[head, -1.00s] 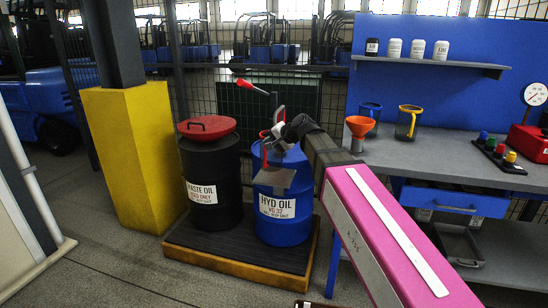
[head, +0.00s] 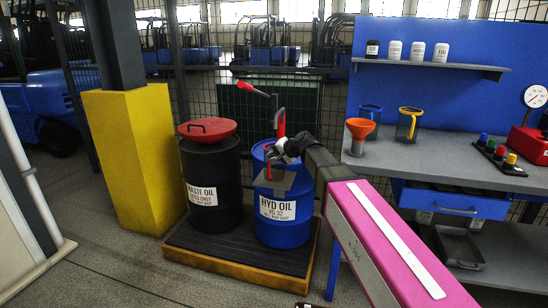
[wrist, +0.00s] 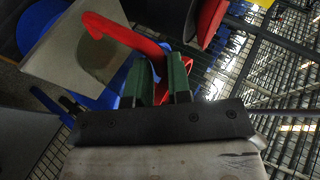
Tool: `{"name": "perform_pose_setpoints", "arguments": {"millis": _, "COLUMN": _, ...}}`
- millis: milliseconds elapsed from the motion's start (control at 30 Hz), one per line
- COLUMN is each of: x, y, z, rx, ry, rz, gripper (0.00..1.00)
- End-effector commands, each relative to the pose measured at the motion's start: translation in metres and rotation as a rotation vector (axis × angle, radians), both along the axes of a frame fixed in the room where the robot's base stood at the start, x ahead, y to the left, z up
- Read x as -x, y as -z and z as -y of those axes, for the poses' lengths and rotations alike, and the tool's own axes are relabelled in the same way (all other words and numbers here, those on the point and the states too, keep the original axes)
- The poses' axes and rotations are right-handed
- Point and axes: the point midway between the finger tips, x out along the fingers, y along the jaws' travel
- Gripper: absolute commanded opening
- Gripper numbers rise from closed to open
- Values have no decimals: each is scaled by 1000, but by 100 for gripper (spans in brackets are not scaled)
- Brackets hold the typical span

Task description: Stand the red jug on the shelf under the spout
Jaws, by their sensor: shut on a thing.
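The red jug shows mainly as its red handle, which my shut gripper (wrist: 160,85) holds between green fingertips in the wrist view. The red handle (wrist: 130,38) reaches left from the fingers over the grey shelf (wrist: 65,52). The jug's body is hard to make out. In the head view the shelf (head: 277,181) is at the front of the blue HYD OIL drum (head: 285,222), and my gripper (head: 272,160) is low beside it. I cannot tell whether the jug touches the shelf. The pump (head: 281,118) stands behind the gripper; its spout is not clear.
A black WASTE OIL drum (head: 212,175) with a red funnel lid (head: 207,129) stands to the left. The pump's red-tipped lever (head: 246,87) sticks out above. A yellow post (head: 127,160) stands farther left. The bench (head: 400,150) at right holds jugs and an orange funnel (head: 359,130).

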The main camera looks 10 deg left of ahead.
Motion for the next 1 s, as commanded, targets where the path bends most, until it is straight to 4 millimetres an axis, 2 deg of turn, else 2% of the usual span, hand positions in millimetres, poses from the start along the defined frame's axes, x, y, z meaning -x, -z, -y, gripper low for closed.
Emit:
{"name": "perform_pose_setpoints", "arguments": {"millis": 33, "x": 0, "y": 2, "z": 0, "rx": 3, "ry": -1, "rz": -6, "gripper": 0}}
{"name": "perform_pose_setpoints", "arguments": {"millis": 67, "x": 0, "y": 2, "z": 0, "rx": 3, "ry": -1, "rz": -6, "gripper": 25}}
{"name": "perform_pose_setpoints", "arguments": {"millis": 100, "x": 0, "y": 2, "z": 0, "rx": 3, "ry": -1, "rz": -6, "gripper": 38}}
{"name": "perform_pose_setpoints", "arguments": {"millis": 133, "x": 0, "y": 2, "z": 0, "rx": 3, "ry": -1, "rz": -7, "gripper": 39}}
{"name": "perform_pose_setpoints", "arguments": {"millis": 167, "x": 0, "y": 2, "z": 0, "rx": 4, "ry": -1, "rz": -7, "gripper": 46}}
{"name": "perform_pose_setpoints", "arguments": {"millis": 567, "x": 3, "y": -2, "z": 5, "rx": 2, "ry": 0, "rz": -5, "gripper": 46}}
{"name": "perform_pose_setpoints", "arguments": {"millis": 1000, "x": 34, "y": -44, "z": 64, "rx": 1, "ry": 1, "rz": -3, "gripper": 46}}
